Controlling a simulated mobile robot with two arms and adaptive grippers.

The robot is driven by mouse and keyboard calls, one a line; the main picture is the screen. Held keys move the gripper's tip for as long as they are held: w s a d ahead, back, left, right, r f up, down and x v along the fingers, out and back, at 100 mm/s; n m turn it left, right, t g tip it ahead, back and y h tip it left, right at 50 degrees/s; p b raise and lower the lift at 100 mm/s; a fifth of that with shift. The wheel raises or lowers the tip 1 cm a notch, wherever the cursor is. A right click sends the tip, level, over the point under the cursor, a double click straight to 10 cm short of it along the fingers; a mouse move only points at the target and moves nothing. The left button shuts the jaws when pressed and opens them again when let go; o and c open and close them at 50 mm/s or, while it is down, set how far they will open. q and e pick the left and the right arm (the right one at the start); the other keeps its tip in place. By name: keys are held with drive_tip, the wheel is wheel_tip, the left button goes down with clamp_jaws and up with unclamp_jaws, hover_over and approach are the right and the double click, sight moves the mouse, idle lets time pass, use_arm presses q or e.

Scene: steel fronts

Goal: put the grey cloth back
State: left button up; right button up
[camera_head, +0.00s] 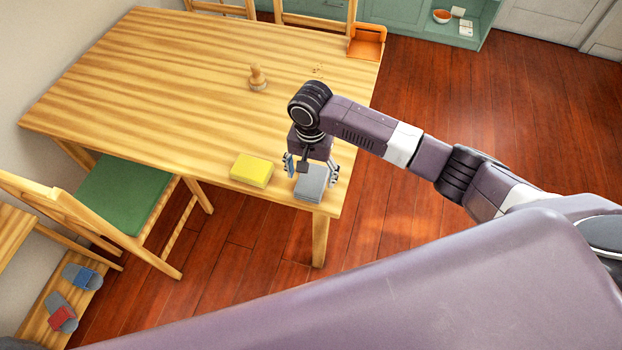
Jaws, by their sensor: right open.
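The grey cloth (316,186) is a folded block lying flat near the front right corner of the wooden table (180,75). My right gripper (311,172) points down just over the cloth, with its fingers apart at either side of the cloth's far part. It is open; I cannot tell whether the fingers touch the cloth. A yellow folded cloth (252,170) lies to the left of the grey one, with a small gap. My left gripper is not in view.
A wooden pestle-like object (258,78) stands mid-table, and an orange tray (367,42) sits at the far right corner. A chair with a green seat (125,195) stands at the left. Slippers (82,277) lie on a low shelf. The table's middle is mostly clear.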

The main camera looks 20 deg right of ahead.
sight(311, 182)
wheel_tip(311, 182, up, 9)
drive_tip(key=shift+r, duration=0.2)
idle(0.5)
